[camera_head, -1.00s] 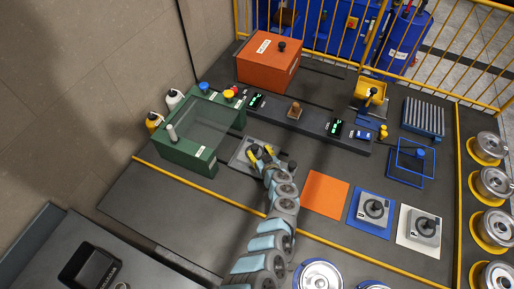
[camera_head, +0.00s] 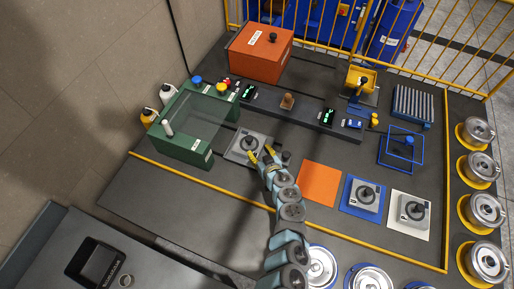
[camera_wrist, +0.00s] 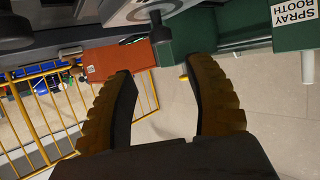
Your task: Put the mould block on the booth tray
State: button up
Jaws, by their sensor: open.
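A grey mould block (camera_head: 250,143) with a dark knob sits on the grey booth tray (camera_head: 233,153), in front of the green spray booth (camera_head: 184,151). In the head view my gripper (camera_head: 260,155) is open, just to the lower right of this block, and its fingers look clear of the knob. In the wrist view the gripper (camera_wrist: 157,72) is open with nothing between its fingers. Part of a grey block with a dark knob (camera_wrist: 158,28) shows at the top of that view, beyond the fingertips. My arm hides some of the table near the tray.
An orange mat (camera_head: 319,183) lies empty. Similar grey blocks stand on a blue mat (camera_head: 364,194) and a white mat (camera_head: 409,213). An orange-red box (camera_head: 258,54) stands at the back. A yellow rail (camera_head: 200,186) runs along the front edge.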

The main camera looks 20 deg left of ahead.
jog(key=shift+s+d+r, duration=0.25)
jog(key=shift+s+d, duration=0.05)
jog(key=shift+s, duration=0.2)
